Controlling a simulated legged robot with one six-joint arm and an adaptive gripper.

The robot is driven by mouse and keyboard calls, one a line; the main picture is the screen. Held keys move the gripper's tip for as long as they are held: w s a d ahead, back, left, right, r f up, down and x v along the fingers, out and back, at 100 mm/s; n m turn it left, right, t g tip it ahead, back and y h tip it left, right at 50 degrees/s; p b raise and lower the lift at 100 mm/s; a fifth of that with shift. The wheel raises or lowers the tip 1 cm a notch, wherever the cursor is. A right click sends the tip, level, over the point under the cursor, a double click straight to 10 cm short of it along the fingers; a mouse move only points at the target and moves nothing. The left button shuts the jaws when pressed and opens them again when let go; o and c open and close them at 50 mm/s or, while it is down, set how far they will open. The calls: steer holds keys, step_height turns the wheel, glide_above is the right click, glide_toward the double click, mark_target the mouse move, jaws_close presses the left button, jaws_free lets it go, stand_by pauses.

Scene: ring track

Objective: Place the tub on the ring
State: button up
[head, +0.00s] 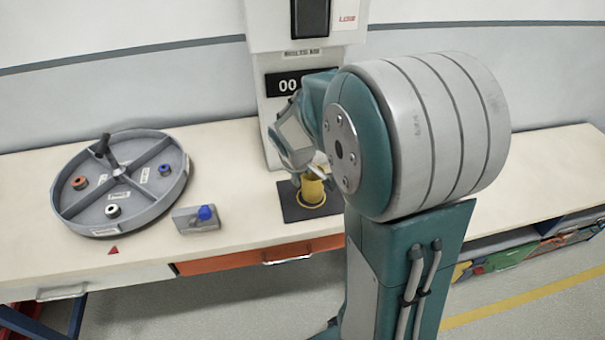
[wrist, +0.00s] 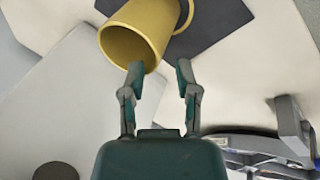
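The yellow tub (head: 313,190) is over the dark square mat (head: 293,213) in front of the grey machine, partly hidden by my gripper. The yellow ring mark (head: 324,203) shows on the mat at the tub's foot. In the wrist view, the tub (wrist: 140,35) has its open mouth towards me, and a curve of the ring (wrist: 189,14) shows at its right. My gripper (wrist: 159,72) has its two fingers apart with a clear gap between them. The left fingertip overlaps the tub's rim; I cannot tell whether they touch.
A round grey tray (head: 150,205) with compartments and small coloured rings lies at the left of the bench. A small grey block with a blue knob (head: 206,213) sits between it and the mat. The grey machine (head: 270,130) stands behind the mat.

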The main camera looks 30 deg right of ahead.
steer(key=shift+a, duration=0.2)
steer(key=shift+r, duration=0.1)
steer(key=v, duration=1.2)
steer(key=s+a+r+m+t+y, duration=0.1)
steer(key=s+a, duration=0.3)
steer(key=s, duration=0.4)
steer(key=s+a+r+m+t+y, duration=0.1)
steer(key=s+a+r+m, duration=0.1)
steer(key=s, duration=0.6)
steer(key=shift+a+m+t+y, duration=0.35)
steer(key=shift+a+m, duration=0.45)
steer(key=shift+a, duration=0.3)
